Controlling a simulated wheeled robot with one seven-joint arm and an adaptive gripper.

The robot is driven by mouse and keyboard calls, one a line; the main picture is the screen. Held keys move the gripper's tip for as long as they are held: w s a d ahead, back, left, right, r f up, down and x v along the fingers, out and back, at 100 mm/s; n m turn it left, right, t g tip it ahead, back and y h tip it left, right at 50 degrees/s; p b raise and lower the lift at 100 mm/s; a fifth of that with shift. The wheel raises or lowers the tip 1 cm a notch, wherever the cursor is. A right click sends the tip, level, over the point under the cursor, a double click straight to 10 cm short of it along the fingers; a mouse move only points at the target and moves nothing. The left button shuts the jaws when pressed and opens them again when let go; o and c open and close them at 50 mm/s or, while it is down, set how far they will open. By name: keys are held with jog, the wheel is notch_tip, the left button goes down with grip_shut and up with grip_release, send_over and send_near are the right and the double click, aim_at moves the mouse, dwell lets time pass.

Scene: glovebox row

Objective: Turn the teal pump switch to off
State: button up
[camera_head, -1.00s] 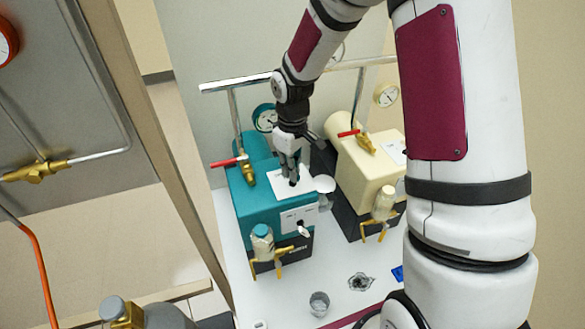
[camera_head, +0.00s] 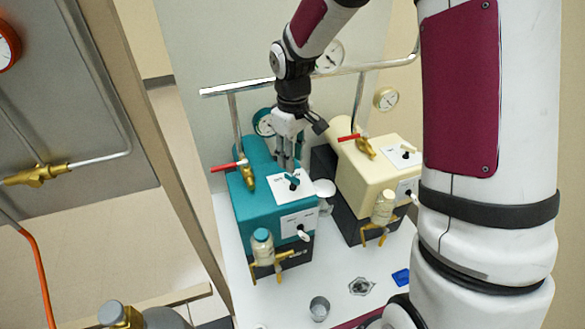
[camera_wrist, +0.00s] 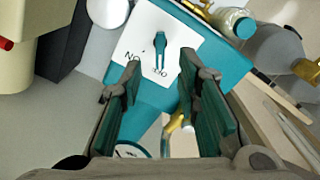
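The teal pump (camera_head: 262,203) stands on the white bench. Its switch (camera_head: 292,181) is a small teal lever on a dark hub, on the white label plate (camera_head: 285,192) on the pump's top. In the wrist view the switch (camera_wrist: 160,47) lies ahead between the fingers, with upside-down lettering beside it, partly hidden by a finger. My gripper (camera_head: 284,166) points down over the back of the plate. In the wrist view my gripper (camera_wrist: 160,68) is open and empty, one finger either side of the switch's line. I cannot tell whether they touch it.
A cream pump (camera_head: 377,172) stands close on the right. A red-handled brass valve (camera_head: 246,174), a capped bottle (camera_head: 262,247) and a chrome rail (camera_head: 330,71) surround the teal pump. A glass (camera_head: 319,308) stands in front.

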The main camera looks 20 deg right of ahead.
aim_at(292, 177)
notch_tip(292, 177, up, 6)
dwell(1.0)
jog(key=s+r+m+t, duration=0.2)
jog(key=s+r+m, duration=0.1)
jog(key=s+r, duration=0.75)
jog(key=s+r+m+t, duration=0.3)
jog(key=s+r, duration=0.1)
jog(key=s, duration=0.9)
jog(key=shift+s, duration=0.25)
jog(key=shift+r, duration=0.1)
dwell(0.9)
